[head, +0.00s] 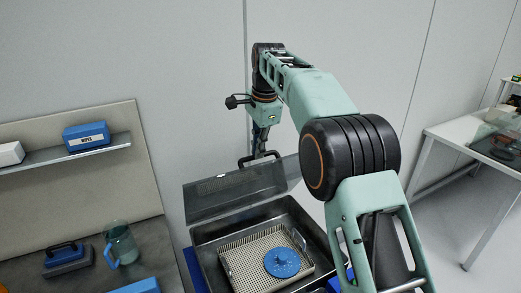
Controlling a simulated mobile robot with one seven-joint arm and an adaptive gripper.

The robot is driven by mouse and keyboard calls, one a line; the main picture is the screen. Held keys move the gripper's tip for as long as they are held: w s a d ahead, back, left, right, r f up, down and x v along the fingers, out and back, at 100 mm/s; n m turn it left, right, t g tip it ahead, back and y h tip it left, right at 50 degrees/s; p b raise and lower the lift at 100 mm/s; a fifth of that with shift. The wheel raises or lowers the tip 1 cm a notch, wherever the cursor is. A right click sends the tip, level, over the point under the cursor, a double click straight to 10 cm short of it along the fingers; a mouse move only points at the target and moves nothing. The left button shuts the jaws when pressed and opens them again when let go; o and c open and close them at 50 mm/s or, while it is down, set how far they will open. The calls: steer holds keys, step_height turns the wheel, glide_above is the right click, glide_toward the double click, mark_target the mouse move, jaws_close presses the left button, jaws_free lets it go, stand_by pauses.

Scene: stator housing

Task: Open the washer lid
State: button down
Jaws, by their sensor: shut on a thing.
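The washer is an open metal basin (206,235) in the lower middle of the head view. Its grey, see-through lid (235,193) stands raised at the back, tilted up from the basin. A dark handle (245,160) sits on the lid's upper edge. My gripper (259,154) is at that edge, shut on the handle; its fingertips are small and partly hidden. Inside the basin is a perforated tray (240,257) with a round blue part (282,263) on it. My arm covers the lid's right end and part of the basin's right side.
On the left, a bench (160,262) holds a clear jug (121,243) and a dark block with a blue top (67,258). A shelf (60,155) above carries a blue wipes box (86,136) and a white box (11,154). Another table (450,140) stands at right.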

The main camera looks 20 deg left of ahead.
steer(key=shift+s+a+f, duration=0.1)
steer(key=shift+a+f, duration=0.05)
steer(key=shift+f, duration=0.35)
steer(key=shift+s+a+f, duration=0.1)
steer(key=shift+f, duration=0.35)
steer(key=c, duration=2.5)
jaws_free()
steer(key=shift+o, duration=1.3)
steer(key=shift+w+a+f, duration=0.1)
steer(key=shift+w+f, duration=0.05)
steer(key=shift+w, duration=0.05)
steer(key=shift+o, duration=1.3)
steer(key=shift+w+a+f, duration=0.4)
steer(key=shift+w, duration=0.2)
steer(key=shift+s+d+r, duration=0.3)
steer(key=shift+d+r, duration=0.1)
steer(key=shift+r, duration=0.15)
steer(key=shift+w+a+r, duration=0.1)
steer(key=shift+w+r, duration=0.05)
steer(key=shift+r, duration=0.2)
steer(key=v, duration=1.1)
steer(key=shift+r, duration=0.15)
